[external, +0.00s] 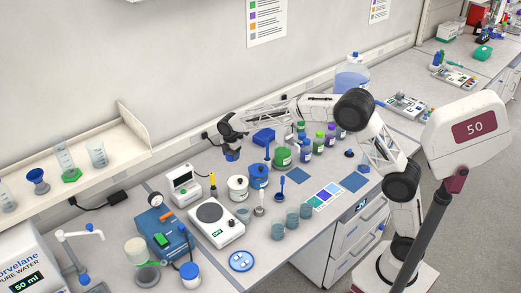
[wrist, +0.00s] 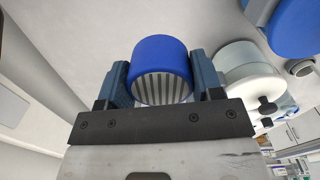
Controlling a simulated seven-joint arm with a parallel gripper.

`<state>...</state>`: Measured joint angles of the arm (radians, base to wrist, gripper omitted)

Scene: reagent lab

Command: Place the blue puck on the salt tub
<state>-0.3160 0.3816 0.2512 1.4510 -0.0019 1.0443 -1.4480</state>
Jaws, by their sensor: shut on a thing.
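The blue puck (wrist: 160,68), a short cylinder with a smooth blue top part and a ribbed grey-looking side, is between my fingers in the wrist view. My gripper (wrist: 161,82) is shut on it, one blue-grey finger on each side. In the external view my gripper (external: 232,156) hangs above the back of the bench, with a bit of blue at its tip. Lidded tubs stand to its right and front: a white one (external: 238,188), a blue one (external: 258,177) and a green one (external: 282,159). Their labels are too small to read, so I cannot tell which holds salt.
A blue box (external: 264,136) lies behind the tubs. Small bottles (external: 318,143) stand to the right. A scale (external: 214,222), a small display unit (external: 184,186) and grey-blue cups (external: 278,231) crowd the front left. A wall shelf (external: 90,160) is at left.

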